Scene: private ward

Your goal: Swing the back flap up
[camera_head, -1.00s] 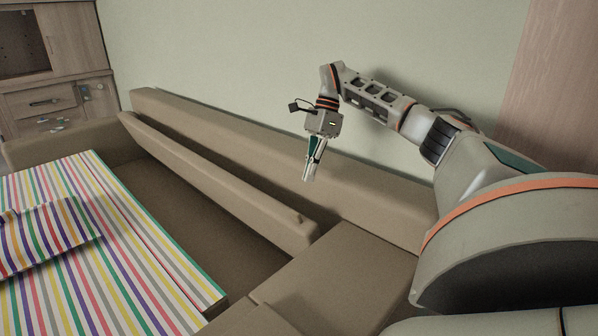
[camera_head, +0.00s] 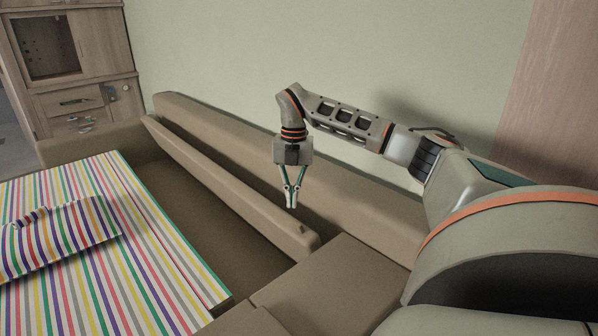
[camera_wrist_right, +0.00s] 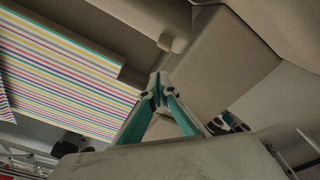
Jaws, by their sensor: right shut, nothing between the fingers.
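The back flap (camera_head: 230,187) is a long brown padded panel of the sofa. It stands tilted in front of the taller sofa back (camera_head: 340,192), with a dark gap between them. Its near end (camera_wrist_right: 176,25) shows at the top of the right wrist view. My right gripper (camera_head: 291,204) is shut and empty, pointing down over the gap near the flap's near end. In the head view its tips overlap the flap's upper edge; I cannot tell whether they touch it. The gripper also shows in the right wrist view (camera_wrist_right: 157,88). My left gripper is not in view.
A striped mattress (camera_head: 110,285) with a striped pillow (camera_head: 60,235) lies at the left. A brown seat section (camera_head: 325,280) is at the near end. A wooden cabinet (camera_head: 75,75) stands at the back left. The green wall (camera_head: 300,45) runs behind the sofa.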

